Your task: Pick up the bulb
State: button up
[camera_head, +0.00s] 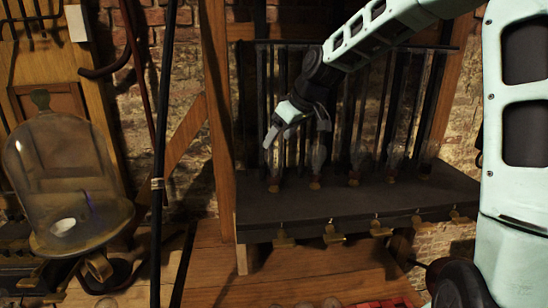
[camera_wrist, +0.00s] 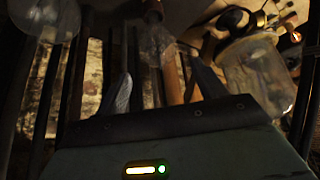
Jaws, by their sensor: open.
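Several clear glass bulbs with reddish-brown bases stand in a row on a dark shelf (camera_head: 360,205) in the head view; one bulb (camera_head: 315,168) is below my gripper (camera_head: 296,132). In the wrist view, a clear bulb (camera_wrist: 156,45) with a dark base shows between and beyond the fingertips of my gripper (camera_wrist: 163,85). The fingers are apart, with nothing held between them. Another rounded glass piece (camera_wrist: 45,17) is at the upper left of the wrist view. The frames do not show which bulb is meant, and the wrist view is dim.
Dark vertical rods (camera_head: 384,100) stand behind the bulbs and close to my arm. A large glass bell jar (camera_head: 62,165) stands at the left, and a glass jar (camera_wrist: 257,70) shows in the wrist view. Brass clips (camera_head: 332,234) line the shelf's front edge above a wooden surface.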

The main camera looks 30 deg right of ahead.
aim_at(274, 163)
jog(key=p+x, duration=0.1)
jog(key=x, duration=0.3)
jog(key=c, duration=1.2)
jog(key=shift+o, duration=0.2)
